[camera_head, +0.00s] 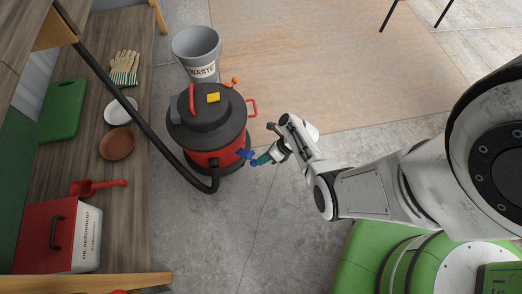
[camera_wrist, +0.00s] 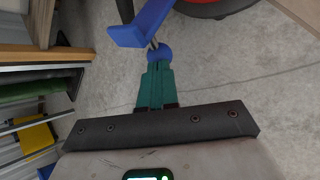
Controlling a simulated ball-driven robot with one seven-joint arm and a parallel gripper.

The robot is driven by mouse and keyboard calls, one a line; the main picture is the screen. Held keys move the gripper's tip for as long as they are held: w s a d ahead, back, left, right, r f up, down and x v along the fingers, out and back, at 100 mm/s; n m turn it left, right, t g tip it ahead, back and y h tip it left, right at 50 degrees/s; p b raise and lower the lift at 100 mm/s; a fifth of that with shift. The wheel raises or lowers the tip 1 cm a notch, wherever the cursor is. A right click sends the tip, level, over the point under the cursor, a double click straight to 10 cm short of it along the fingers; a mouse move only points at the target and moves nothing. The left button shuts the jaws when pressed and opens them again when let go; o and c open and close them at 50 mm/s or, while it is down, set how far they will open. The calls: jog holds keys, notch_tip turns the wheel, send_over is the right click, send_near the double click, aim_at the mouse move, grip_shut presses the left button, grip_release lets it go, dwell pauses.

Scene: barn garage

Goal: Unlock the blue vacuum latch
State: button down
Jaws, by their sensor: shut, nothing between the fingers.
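The vacuum (camera_head: 207,125) is a black and red drum standing on the concrete floor. Its blue latch (camera_head: 245,154) sits low on the side facing my arm. In the wrist view the blue latch (camera_wrist: 127,36) shows as a flat blue lever with a thin pin and a round blue knob (camera_wrist: 159,53). My gripper (camera_head: 262,160) has teal fingers and is shut, with nothing held. In the wrist view the fingertips (camera_wrist: 158,67) are right at the knob; I cannot tell whether they touch it. Most of the vacuum is outside the wrist view.
A black hose (camera_head: 120,93) runs from the vacuum over the wooden bench (camera_head: 130,200) at left. A waste bin (camera_head: 196,49) stands behind. Floor (camera_head: 245,225) in front is clear.

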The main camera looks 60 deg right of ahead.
jog(key=shift+f, duration=0.25)
jog(key=shift+s+a, duration=0.1)
jog(key=shift+r+p, duration=0.85)
jog(key=shift+p, duration=0.1)
jog(key=s+f+p+v, duration=0.1)
jog(key=p+v, duration=0.7)
jog(key=v, duration=0.5)
jog(key=shift+s+r, duration=0.25)
jog(key=shift+s, duration=0.3)
